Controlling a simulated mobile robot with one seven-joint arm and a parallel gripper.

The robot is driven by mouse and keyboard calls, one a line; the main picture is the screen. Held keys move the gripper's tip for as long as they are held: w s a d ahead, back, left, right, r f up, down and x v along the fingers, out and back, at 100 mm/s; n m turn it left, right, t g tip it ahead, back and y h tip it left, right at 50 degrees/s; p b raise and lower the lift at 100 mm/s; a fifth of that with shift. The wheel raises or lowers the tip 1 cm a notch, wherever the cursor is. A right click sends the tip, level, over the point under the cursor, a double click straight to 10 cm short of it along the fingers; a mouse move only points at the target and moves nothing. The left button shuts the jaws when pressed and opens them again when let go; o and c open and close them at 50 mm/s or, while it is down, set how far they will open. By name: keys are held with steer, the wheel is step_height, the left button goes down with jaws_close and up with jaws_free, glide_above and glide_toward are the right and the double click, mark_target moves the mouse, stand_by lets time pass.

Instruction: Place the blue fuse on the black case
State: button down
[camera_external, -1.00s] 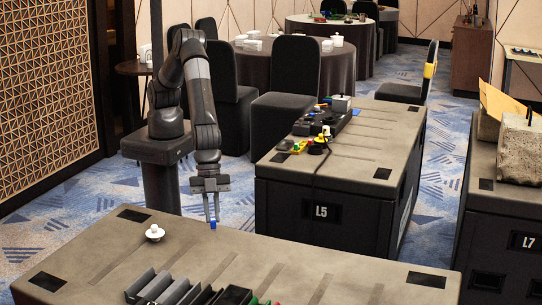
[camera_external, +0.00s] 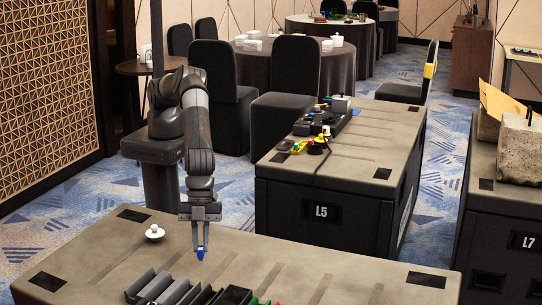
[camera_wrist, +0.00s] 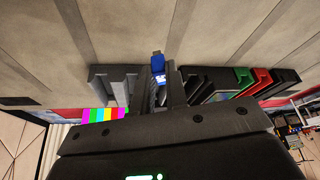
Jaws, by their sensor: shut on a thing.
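My gripper (camera_external: 200,243) is shut on the blue fuse (camera_external: 200,253), which hangs at the fingertips above the near table. In the wrist view the blue fuse (camera_wrist: 158,62) shows between the fingers, with a small dark-grey tip. A black case (camera_external: 234,296) sits in the row at the table's front edge, below and right of my gripper. In the wrist view dark cases (camera_wrist: 200,82) lie just right of the fingers; I cannot tell for certain which one is the task's black case.
Grey slotted holders (camera_external: 160,287) stand left of the black case, with small green and red things right of it. A white round knob-topped thing (camera_external: 154,232) lies at the table's left. The table's right half is largely clear. Case L5 (camera_external: 322,215) stands behind.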

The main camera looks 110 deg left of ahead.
steer(key=shift+w+a+f, duration=0.15)
steer(key=shift+w+f, duration=0.25)
steer(key=shift+w, duration=0.25)
steer(key=shift+f, duration=0.2)
steer(key=shift+w+f, duration=0.1)
steer(key=shift+f, duration=1.7)
steer(key=c, duration=1.4)
jaws_free()
steer(key=shift+f, duration=0.15)
steer(key=shift+c, duration=0.2)
